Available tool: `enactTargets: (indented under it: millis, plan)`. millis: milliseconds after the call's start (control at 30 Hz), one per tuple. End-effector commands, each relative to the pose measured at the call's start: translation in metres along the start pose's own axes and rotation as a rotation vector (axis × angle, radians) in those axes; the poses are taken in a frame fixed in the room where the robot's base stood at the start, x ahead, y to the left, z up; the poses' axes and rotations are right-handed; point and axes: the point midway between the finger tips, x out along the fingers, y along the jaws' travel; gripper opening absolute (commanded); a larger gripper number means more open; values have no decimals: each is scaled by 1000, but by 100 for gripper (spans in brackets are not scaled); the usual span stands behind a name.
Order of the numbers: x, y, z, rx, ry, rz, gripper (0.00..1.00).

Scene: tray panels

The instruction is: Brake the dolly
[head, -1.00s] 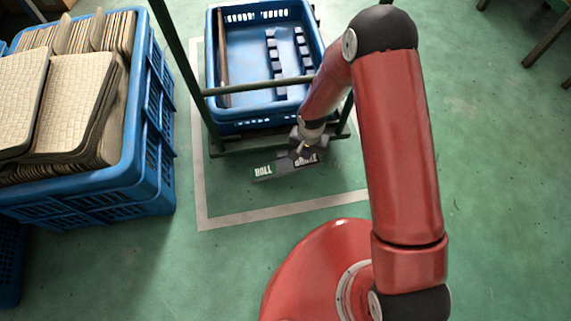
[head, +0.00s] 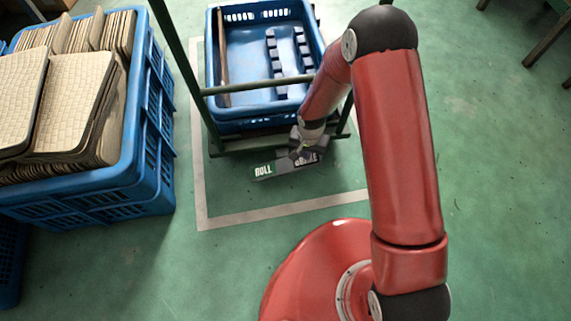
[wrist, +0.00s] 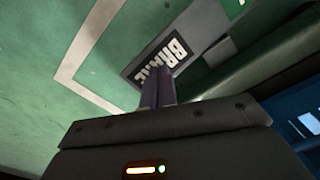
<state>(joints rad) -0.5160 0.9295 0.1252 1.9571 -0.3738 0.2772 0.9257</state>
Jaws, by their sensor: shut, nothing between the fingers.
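The dolly (head: 232,145) is a dark green frame with upright posts, carrying a blue crate (head: 262,127). A dark pedal bar (head: 279,169) lies along its near side, with ROLL lettered on the left half and BRAKE on the right half. My gripper (head: 304,155) is over the BRAKE half and partly hides it. In the wrist view my shut, empty fingers (wrist: 158,86) point at the BRAKE lettering (wrist: 164,64) and overlap its edge. I cannot tell for sure whether the fingertips press on it.
A pale painted line (head: 270,213) frames the floor around the dolly. At the left stands a large blue crate (head: 100,205) full of stacked beige trays (head: 75,95). Wooden legs (head: 548,35) show at the top right. The green floor on the right is clear.

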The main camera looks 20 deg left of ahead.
Motion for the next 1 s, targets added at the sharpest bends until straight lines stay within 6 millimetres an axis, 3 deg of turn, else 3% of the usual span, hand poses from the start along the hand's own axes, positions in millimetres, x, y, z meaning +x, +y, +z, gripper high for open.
enactTargets:
  millis: [1000]
  plan:
    - [16, 0, 0, 0, 0, 0, 0]
